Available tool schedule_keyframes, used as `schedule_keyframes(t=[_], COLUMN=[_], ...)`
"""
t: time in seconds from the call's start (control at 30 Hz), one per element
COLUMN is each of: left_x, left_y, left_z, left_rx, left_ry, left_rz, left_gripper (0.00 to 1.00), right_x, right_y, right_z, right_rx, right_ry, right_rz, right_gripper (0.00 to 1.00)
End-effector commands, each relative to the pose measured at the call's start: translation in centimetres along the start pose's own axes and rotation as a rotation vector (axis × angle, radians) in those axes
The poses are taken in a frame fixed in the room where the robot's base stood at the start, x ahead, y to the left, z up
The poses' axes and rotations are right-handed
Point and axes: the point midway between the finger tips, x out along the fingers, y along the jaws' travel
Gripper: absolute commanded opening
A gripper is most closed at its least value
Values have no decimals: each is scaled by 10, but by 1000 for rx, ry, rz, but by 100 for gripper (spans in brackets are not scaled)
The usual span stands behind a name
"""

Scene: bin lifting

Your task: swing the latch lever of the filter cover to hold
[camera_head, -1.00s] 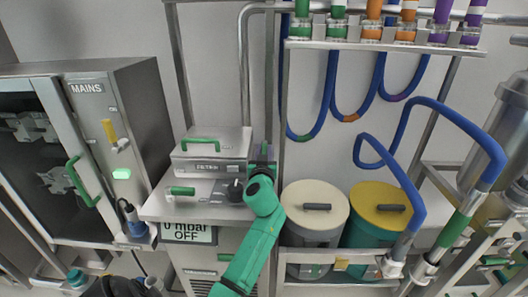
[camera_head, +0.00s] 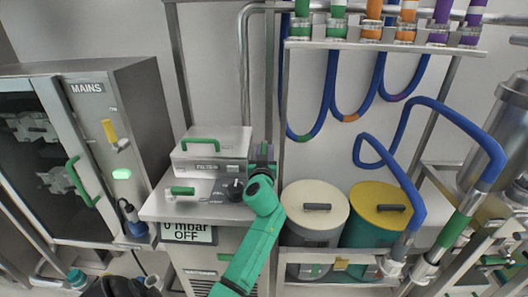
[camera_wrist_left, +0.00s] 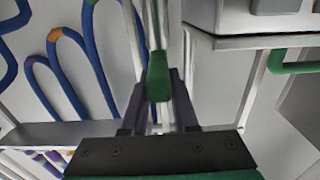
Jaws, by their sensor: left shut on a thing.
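The filter housing (camera_head: 210,165) is a pale metal box on the steel bench. Its cover carries a green handle (camera_head: 201,143) on top. The green-gripped latch lever shows in the left wrist view (camera_wrist_left: 158,75), with its metal shaft running up the picture. My left gripper (camera_wrist_left: 159,88) is shut on this green grip, a dark finger on each side. In the head view my left gripper (camera_head: 262,156) is at the right side of the filter housing, small and partly hidden by my green wrist, which also hides most of the lever. My right gripper is not seen.
A second green lever (camera_head: 182,190) and a dark knob (camera_head: 234,190) are at the bench front, above a display (camera_head: 188,232) reading 0 mbar OFF. The MAINS cabinet (camera_head: 127,140) stands left. Two lidded bins (camera_head: 314,208) (camera_head: 378,207) stand right of my arm, below blue hoses (camera_head: 330,100).

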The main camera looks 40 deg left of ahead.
Motion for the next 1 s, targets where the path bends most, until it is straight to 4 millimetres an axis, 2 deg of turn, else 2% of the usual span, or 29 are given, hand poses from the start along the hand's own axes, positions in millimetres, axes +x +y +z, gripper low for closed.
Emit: schedule_keyframes(t=[0.27, 0.5, 0.6, 0.93, 0.97, 1.0], left_x=[0, 2, 3, 3, 3, 2], left_y=[-1, -12, -15, -17, -16, -16], left_z=[-1, -9, -6, -1, -1, -1], left_rx=[0, 8, 5, 0, 0, 0], left_ry=[-1, -4, -2, 2, 3, 3], left_rz=[5, 176, 240, 265, 265, 265], left_gripper=[0, 0, 0, 0, 35, 50], right_x=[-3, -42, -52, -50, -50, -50], right_y=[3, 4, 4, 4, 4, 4], right_z=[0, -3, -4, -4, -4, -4], right_rx=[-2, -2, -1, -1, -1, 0], right_ry=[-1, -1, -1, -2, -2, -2], right_rz=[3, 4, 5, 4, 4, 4], right_gripper=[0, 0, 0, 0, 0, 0])
